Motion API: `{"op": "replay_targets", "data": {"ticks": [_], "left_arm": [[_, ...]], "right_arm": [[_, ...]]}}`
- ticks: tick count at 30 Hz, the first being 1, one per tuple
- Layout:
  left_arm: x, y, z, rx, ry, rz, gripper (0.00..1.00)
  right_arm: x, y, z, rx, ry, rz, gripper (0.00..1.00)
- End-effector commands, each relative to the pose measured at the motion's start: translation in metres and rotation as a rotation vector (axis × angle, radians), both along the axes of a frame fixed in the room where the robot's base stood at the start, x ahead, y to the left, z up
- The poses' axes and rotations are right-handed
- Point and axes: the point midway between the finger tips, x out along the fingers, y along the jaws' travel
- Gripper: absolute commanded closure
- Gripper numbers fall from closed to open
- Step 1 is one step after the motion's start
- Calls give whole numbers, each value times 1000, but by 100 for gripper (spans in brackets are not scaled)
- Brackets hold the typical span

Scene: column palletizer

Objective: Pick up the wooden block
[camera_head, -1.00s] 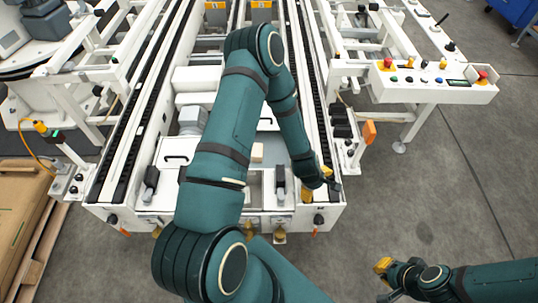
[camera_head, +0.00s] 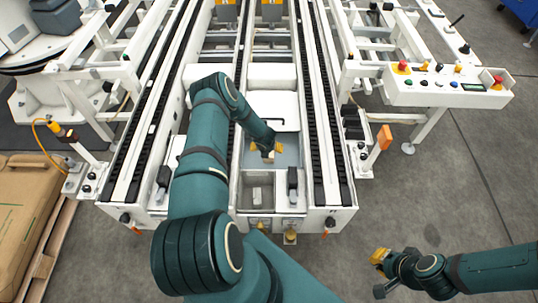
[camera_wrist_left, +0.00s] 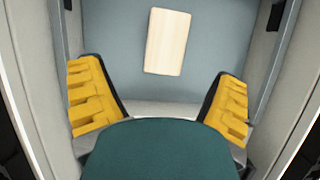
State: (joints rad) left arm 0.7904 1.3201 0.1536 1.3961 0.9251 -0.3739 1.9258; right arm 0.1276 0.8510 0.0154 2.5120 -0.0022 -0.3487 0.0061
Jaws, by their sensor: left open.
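The wooden block (camera_wrist_left: 167,42) is pale and rectangular. In the left wrist view it lies on the grey-blue floor of a recess in the machine, just beyond the fingertips and between their lines. My left gripper (camera_wrist_left: 160,78) is open, with its yellow-padded fingers spread wide and nothing between them. In the head view the left gripper (camera_head: 267,149) hangs over the recess, and the small block (camera_head: 268,158) shows by its fingers. The height of the fingers above the block is hard to judge. My right gripper (camera_head: 381,262) is at the lower right, away from the block; its finger gap is unclear.
White recess walls (camera_wrist_left: 38,80) stand close on both sides of the left gripper. Conveyor rails (camera_head: 316,130) run along the machine. A control panel (camera_head: 446,86) with buttons is at upper right. A carton on a pallet (camera_head: 25,215) is at left. Grey floor (camera_head: 430,190) is clear at right.

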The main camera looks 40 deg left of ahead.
Motion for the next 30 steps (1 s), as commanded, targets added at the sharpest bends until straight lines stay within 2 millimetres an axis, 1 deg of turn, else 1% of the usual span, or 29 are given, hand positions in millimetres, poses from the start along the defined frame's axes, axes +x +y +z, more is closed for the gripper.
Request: {"op": "replay_targets", "data": {"ticks": [1, 3, 6, 11, 14, 18, 21, 25, 30], "left_arm": [[3, 1, -12, 0, -1, -2, 11], [7, 3, -21, 1, 1, -3, 11], [10, 6, -30, 2, 0, -3, 11], [13, 7, -36, 1, -1, -5, 11], [17, 7, -47, 2, 0, -6, 11], [26, 7, -69, 3, 0, -8, 11], [28, 10, -78, 3, 1, -6, 11], [30, 12, -82, 1, -1, -5, 11], [31, 13, -81, 2, -1, -6, 11]], "right_arm": [[0, 0, -5, 0, 1, 1, 100], [0, 0, -9, 0, 0, 1, 100], [1, 0, -12, 0, -3, 1, 100], [2, 0, -14, -1, -4, 0, 100], [3, 0, -20, -1, -6, 0, 100], [5, 0, -34, -2, -12, -1, 100], [7, -1, -42, -2, -16, -2, 100], [8, -1, -45, -4, -19, -3, 100], [8, -1, -45, -4, -20, -3, 100]]}}
